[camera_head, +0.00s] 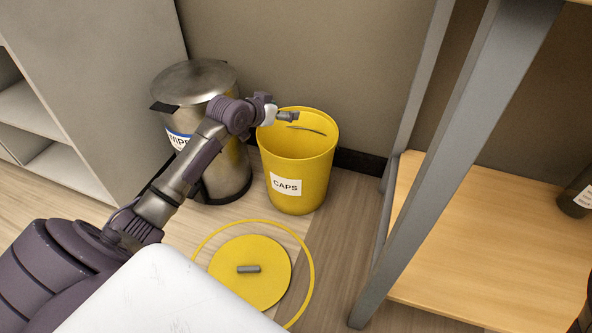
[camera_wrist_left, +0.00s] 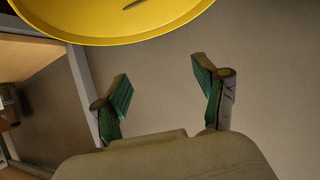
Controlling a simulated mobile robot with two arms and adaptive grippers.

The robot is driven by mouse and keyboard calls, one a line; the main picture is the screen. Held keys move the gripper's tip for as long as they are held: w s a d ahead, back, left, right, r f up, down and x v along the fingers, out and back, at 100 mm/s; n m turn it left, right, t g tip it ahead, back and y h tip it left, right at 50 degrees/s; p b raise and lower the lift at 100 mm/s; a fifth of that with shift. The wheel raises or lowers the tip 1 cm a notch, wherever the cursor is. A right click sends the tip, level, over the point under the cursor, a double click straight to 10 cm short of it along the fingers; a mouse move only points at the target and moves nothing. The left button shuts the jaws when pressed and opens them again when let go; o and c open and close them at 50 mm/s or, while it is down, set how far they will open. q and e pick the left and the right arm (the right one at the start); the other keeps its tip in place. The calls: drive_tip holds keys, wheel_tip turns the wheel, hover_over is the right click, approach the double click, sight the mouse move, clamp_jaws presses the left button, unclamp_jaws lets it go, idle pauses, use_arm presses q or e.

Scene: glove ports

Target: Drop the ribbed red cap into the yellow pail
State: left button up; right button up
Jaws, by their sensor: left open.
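The yellow pail (camera_head: 297,185) stands on the floor against the wall, with a white label reading CAPS. Its rim also shows at the top of the left wrist view (camera_wrist_left: 110,40). A thin dark mark or object shows on its inside; I cannot tell what it is. My left gripper (camera_head: 288,116) is over the pail's left rim area in the head view. In the left wrist view its two green-padded fingers (camera_wrist_left: 160,85) are spread apart with nothing between them. I see no red cap in either view. My right gripper is not in view.
A metal pedal bin (camera_head: 222,175) stands left of the pail, partly behind my left arm. A yellow lid (camera_head: 250,290) with a grey handle lies on the floor inside a yellow ring. A grey-framed shelf unit (camera_head: 470,250) stands at right, grey shelving (camera_head: 100,80) at left.

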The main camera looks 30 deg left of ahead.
use_arm(q)
drive_tip(key=v, duration=0.6)
drive_tip(key=shift+s, duration=0.35)
drive_tip(key=shift+d+r, duration=0.1)
drive_tip(key=shift+r, duration=0.05)
